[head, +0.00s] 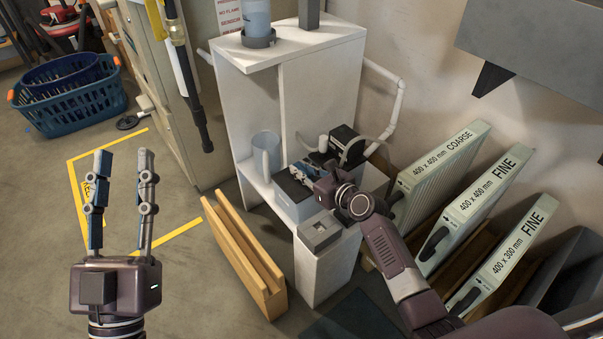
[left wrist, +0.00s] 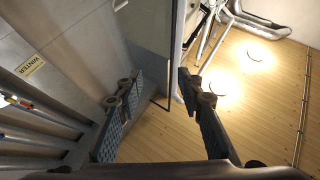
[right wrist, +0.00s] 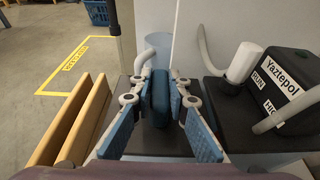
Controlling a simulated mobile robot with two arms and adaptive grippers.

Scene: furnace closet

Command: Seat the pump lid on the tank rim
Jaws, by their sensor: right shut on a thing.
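The pump lid appears as a dark flat plate (right wrist: 198,143) with an upright blue block (right wrist: 160,98) on it, in the right wrist view. My right gripper (right wrist: 162,85) is shut on that blue block. In the head view my right gripper (head: 303,173) reaches over the pale grey tank (head: 296,208) on the white stand's lower shelf. The dark lid lies at the tank's top; I cannot tell whether it sits fully on the rim. The fingers hide part of it. My left gripper (head: 121,175) is open and empty, its fingers upright and apart, away from the stand.
A black labelled unit (right wrist: 284,95) with a white hose stands beside the lid. A clear cup (head: 265,150) and a grey box (head: 320,230) share the white stand (head: 318,95). A wooden channel (head: 243,255) stands left of it, filters (head: 470,208) right. Floor at left is mostly free.

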